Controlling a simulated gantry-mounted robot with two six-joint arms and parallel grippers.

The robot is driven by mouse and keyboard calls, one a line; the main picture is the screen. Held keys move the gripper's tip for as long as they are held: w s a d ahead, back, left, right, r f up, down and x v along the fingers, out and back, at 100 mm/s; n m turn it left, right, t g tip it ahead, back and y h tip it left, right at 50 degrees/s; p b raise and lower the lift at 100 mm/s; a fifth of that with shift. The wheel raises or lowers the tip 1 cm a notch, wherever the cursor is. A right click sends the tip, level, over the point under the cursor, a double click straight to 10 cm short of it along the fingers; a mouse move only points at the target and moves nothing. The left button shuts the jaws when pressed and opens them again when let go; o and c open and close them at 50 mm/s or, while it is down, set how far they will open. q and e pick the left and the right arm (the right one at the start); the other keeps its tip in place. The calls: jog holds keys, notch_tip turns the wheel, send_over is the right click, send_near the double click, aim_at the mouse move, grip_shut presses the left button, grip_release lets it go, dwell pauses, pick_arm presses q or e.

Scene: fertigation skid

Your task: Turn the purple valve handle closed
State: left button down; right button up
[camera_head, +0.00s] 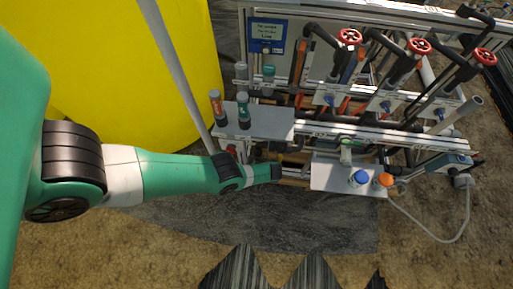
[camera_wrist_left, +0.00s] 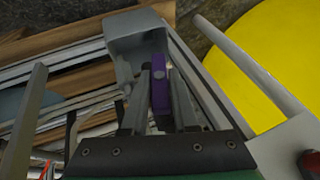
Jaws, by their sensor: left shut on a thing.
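The purple valve handle (camera_wrist_left: 160,93) shows in the left wrist view, between the two fingers of my left gripper (camera_wrist_left: 158,108). The fingers are shut on it. A grey metal housing (camera_wrist_left: 138,32) is just beyond the handle. In the head view my left arm reaches in from the left, and my left gripper (camera_head: 277,172) is low at the skid's front, between two grey shelves. The handle is hidden there, so its angle to the pipe cannot be told. My right gripper is not in view.
Red handwheels (camera_head: 348,37) stand on pipes behind. A yellow tank (camera_head: 130,90) and a slanted grey pole (camera_head: 175,65) are near my arm.

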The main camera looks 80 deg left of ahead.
pick_arm(q)
jog(key=shift+f+b, duration=0.1)
jog(key=shift+b, duration=0.25)
jog(key=shift+w+g, duration=0.1)
jog(key=shift+g, duration=0.2)
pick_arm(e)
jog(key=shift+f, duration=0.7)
pick_arm(q)
jog(key=shift+r, duration=0.2)
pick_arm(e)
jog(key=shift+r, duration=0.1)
pick_arm(q)
jog(key=c, duration=0.8)
grip_release()
jog(key=shift+o, duration=0.2)
